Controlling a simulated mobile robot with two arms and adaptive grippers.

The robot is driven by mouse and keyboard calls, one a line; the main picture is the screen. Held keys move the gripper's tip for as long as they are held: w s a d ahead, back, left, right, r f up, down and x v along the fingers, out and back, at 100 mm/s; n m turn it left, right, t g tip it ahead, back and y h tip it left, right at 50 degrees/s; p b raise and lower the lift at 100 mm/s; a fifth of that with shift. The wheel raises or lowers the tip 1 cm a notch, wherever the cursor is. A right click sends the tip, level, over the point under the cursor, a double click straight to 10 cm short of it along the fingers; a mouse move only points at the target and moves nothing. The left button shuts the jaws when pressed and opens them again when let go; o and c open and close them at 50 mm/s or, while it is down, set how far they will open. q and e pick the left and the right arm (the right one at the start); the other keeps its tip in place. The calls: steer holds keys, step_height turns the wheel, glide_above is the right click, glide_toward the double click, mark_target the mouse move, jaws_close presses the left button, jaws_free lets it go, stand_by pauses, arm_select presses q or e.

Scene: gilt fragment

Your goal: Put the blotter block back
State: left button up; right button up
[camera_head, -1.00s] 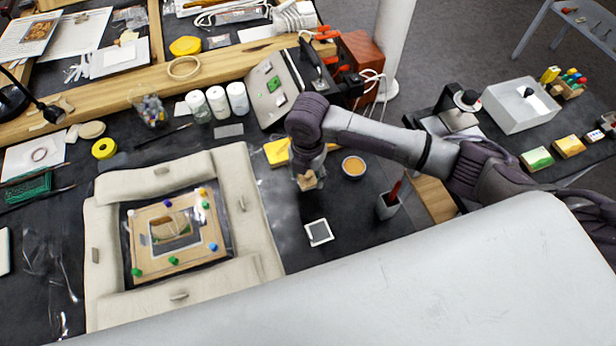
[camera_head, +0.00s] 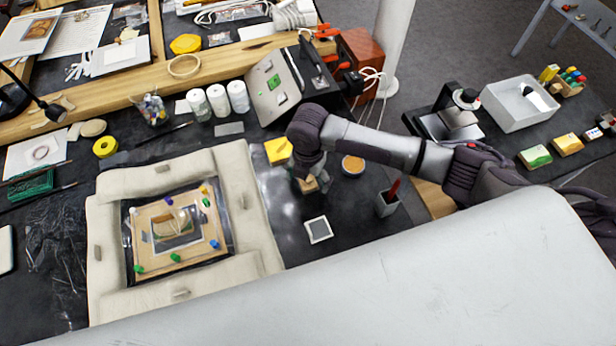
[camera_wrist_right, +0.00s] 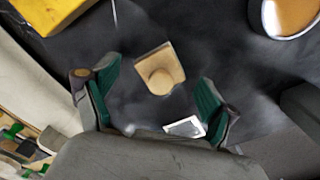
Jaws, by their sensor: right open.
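The blotter block, a small pale wooden block with a round knob, (camera_head: 308,185) stands on the dark table below my right gripper (camera_head: 309,177). In the right wrist view the block (camera_wrist_right: 172,60) shows knob up, between and beyond the two green-padded fingers. The right gripper (camera_wrist_right: 157,88) is open there, with a gap visible on both sides of the block. A white-framed square with a grey middle (camera_head: 318,230) lies on the table just in front; it shows in the wrist view (camera_wrist_right: 185,127), partly behind a finger. My left gripper is not in view.
A yellow block (camera_head: 278,150) is to the left of the gripper, and a round amber dish (camera_head: 353,165) to its right. A grey cup with a red-handled tool (camera_head: 387,204) stands further right. A padded cream frame (camera_head: 250,205) around a pinned board lies left.

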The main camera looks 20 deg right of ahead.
steer(key=shift+r, duration=0.1)
step_height(320, 180, up, 12)
steer(key=b, duration=0.1)
steer(key=shift+b, duration=0.3)
stand_by(0.5)
